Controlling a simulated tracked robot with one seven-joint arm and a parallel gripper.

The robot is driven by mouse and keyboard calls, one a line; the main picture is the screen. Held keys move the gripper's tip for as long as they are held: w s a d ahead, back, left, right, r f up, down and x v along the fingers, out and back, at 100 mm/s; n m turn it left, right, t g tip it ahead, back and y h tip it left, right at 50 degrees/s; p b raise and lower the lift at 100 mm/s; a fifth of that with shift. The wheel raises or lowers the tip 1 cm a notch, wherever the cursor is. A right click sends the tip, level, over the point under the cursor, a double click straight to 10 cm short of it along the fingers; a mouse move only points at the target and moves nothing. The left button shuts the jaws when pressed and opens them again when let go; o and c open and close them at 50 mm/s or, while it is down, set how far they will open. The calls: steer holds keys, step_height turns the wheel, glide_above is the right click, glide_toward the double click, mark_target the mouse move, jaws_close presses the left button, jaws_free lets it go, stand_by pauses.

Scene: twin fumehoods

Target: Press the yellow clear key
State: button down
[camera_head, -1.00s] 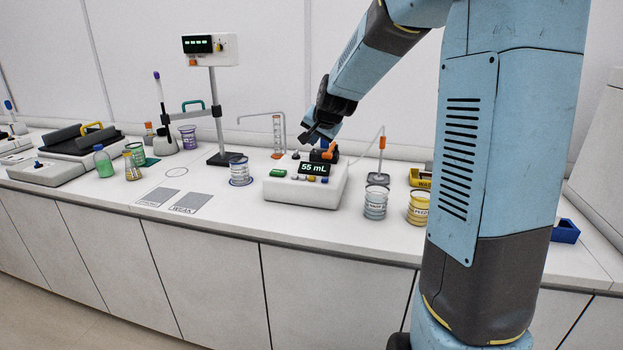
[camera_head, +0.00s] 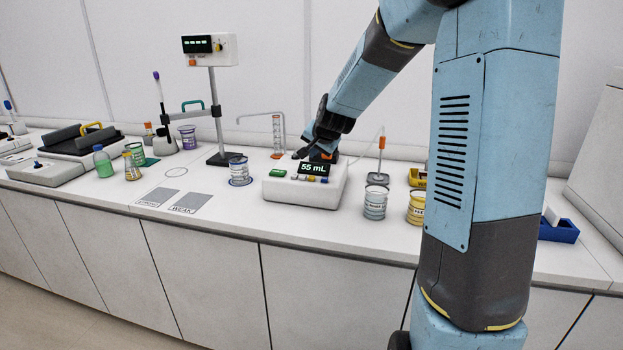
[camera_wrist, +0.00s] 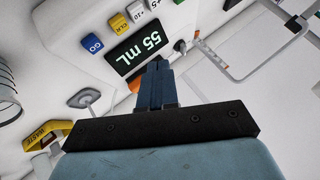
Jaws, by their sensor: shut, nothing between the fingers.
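The white dispenser unit (camera_head: 275,190) stands on the bench, its display (camera_head: 313,169) reading 55 mL. The yellow CLR key (camera_wrist: 118,24) shows in the wrist view between the blue GO key (camera_wrist: 93,44) and the white +10 key (camera_wrist: 136,12). In the head view the yellow key (camera_head: 311,179) is a small spot in the row below the display. My gripper (camera_wrist: 158,64) is shut and empty, its tips near the display's edge, on the side away from the keys. In the head view my gripper (camera_head: 299,154) is just above the unit's back; the exact gap is unclear.
A green button (camera_head: 278,172) is on the unit's left. A glass cylinder (camera_head: 277,135) and bent tube stand behind. A beaker (camera_head: 239,171) stands to the left.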

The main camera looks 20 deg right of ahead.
mark_target(313, 178)
steer(key=shift+f, duration=2.55)
steer(key=shift+f, duration=0.35)
steer(key=shift+f, duration=0.35)
stand_by(0.8)
stand_by(0.4)
steer(key=shift+r, duration=0.8)
steer(key=shift+r, duration=0.1)
steer(key=shift+r, duration=2.4)
steer(key=shift+s, duration=0.1)
